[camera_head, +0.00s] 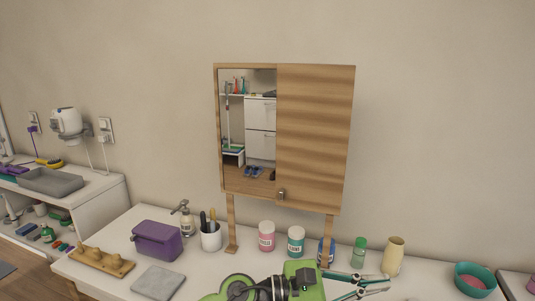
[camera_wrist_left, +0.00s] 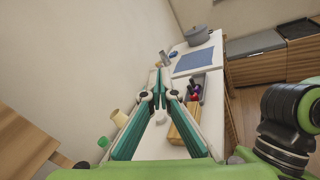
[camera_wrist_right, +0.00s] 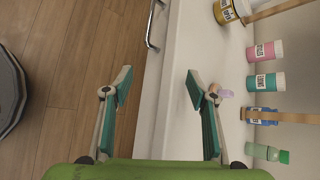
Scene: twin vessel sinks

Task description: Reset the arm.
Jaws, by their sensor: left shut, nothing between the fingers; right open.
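My left arm, green and black, reaches in along the bottom of the head view. Its gripper (camera_head: 387,284) points right, low in front of the counter's row of bottles. In the left wrist view my left gripper (camera_wrist_left: 160,74) has its teal fingers together at the tips with nothing between them. My right gripper (camera_wrist_right: 158,76) shows only in the right wrist view. Its two teal fingers are wide apart and empty, over the counter's front edge and the wooden floor.
A wooden mirror cabinet (camera_head: 315,135) stands above the counter. A purple box (camera_head: 157,242), a grey slab (camera_head: 158,283), a dark-handled holder (camera_head: 211,238), a pink jar (camera_head: 266,237), a teal jar (camera_head: 296,242), a cream vase (camera_head: 393,256) and a teal bowl (camera_head: 473,280) are on the counter.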

